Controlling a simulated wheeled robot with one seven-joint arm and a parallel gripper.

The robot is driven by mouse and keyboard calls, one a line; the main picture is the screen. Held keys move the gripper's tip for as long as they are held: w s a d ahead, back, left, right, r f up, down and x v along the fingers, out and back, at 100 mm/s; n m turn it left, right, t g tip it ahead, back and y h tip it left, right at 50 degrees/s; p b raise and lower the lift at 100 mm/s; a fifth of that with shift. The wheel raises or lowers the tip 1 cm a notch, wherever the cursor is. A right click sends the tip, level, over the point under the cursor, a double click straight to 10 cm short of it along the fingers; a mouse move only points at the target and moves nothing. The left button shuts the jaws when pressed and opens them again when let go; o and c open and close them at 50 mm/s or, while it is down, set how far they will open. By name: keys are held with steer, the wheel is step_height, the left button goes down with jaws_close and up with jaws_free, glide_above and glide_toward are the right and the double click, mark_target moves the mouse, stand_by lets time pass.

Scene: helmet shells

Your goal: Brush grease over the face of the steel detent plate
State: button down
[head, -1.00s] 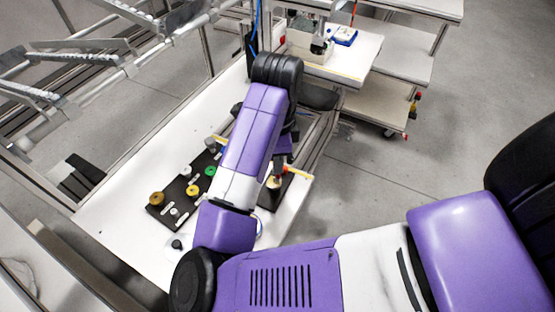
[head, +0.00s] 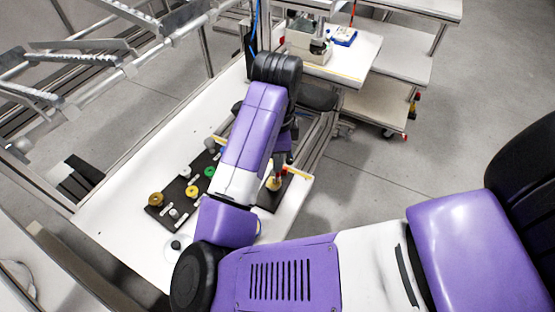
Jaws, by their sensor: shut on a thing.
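My gripper (head: 280,168) points down over the right part of the white bench, partly hidden by my own purple arm. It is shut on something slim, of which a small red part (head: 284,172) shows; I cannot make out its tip. Just below is a small round yellowish piece (head: 272,184) on a dark pad (head: 270,198). I cannot tell whether the held thing touches it. The steel detent plate cannot be made out for certain, nor can any grease on it.
A black mat (head: 158,213) with several small parts, including a brass-coloured disc (head: 155,199) and a green ring (head: 209,171), lies left of my arm on the white bench (head: 115,210). A side table (head: 350,62) stands behind. The bench's left part is bare.

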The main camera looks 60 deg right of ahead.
steer(key=shift+w+d+f, duration=0.1)
steer(key=shift+w+d, duration=0.1)
steer(key=shift+w, duration=0.25)
steer(key=shift+w, duration=0.15)
steer(key=shift+w+a, duration=0.15)
steer(key=shift+w, duration=0.1)
steer(key=shift+w+a, duration=0.2)
steer(key=shift+a, duration=0.1)
steer(key=shift+a+b, duration=0.3)
steer(key=shift+s+a, duration=0.1)
steer(key=shift+a, duration=0.25)
steer(key=shift+s+a, duration=0.2)
steer(key=shift+s, duration=0.05)
steer(key=shift+s+a, duration=0.1)
steer(key=shift+s, duration=0.25)
